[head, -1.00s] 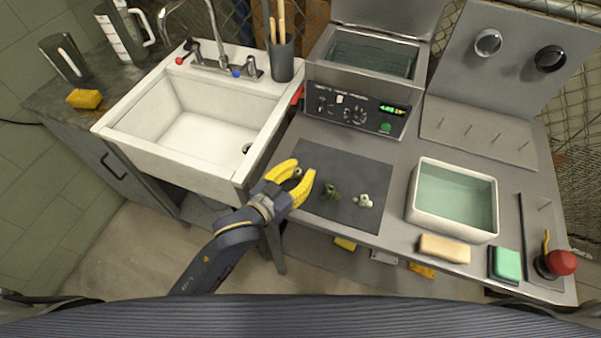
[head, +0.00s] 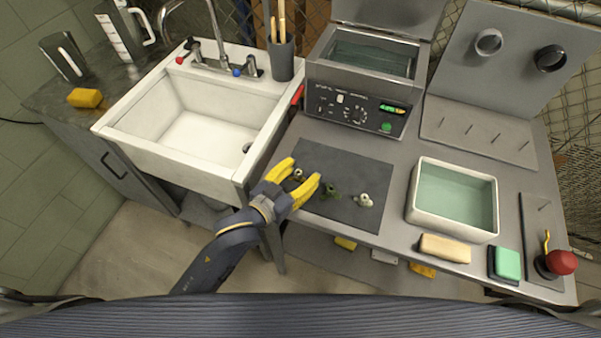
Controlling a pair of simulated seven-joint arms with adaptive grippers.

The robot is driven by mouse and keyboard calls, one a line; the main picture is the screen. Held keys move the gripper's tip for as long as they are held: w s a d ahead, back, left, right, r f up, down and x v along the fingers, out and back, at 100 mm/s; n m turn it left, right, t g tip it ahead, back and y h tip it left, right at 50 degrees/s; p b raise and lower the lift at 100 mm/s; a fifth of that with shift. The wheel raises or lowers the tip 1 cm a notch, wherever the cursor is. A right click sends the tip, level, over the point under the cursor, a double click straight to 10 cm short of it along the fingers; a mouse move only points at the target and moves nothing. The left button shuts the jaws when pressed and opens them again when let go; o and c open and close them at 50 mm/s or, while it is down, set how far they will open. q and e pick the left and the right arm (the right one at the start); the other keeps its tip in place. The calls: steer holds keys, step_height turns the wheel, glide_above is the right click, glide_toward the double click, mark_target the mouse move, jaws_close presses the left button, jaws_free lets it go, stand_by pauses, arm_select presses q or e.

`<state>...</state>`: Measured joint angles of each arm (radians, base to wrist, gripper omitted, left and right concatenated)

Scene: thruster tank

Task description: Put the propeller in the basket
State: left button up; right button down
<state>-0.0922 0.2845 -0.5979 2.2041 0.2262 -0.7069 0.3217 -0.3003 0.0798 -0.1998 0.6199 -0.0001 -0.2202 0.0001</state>
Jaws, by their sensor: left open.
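Three small parts lie in a row on the dark mat (head: 345,165): a brownish one (head: 298,174), a dark green one (head: 330,192) and a whitish one (head: 364,200). They look like small propellers, but are too small to tell for sure. My left gripper (head: 302,170) has yellow fingers, is open and reaches over the mat's left edge. The brownish part shows between its fingertips, and I cannot tell if they touch it. The open steel tank (head: 318,72) stands behind the mat; a basket inside it is not clearly visible. My right gripper is out of view.
A white tub (head: 455,233) of greenish liquid stands right of the mat. A tan sponge (head: 445,248), a green sponge (head: 507,263) and a red knob (head: 561,263) line the front right. A white sink (head: 165,160) is at left, with a tool cup (head: 281,60) behind.

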arm_select(q)
steer(key=v, duration=1.1)
steer(key=shift+r, duration=0.2)
steer(key=shift+s+a+r, duration=0.1)
steer(key=shift+s+a, duration=0.2)
steer(key=shift+s, duration=0.05)
steer(key=shift+c, duration=0.9)
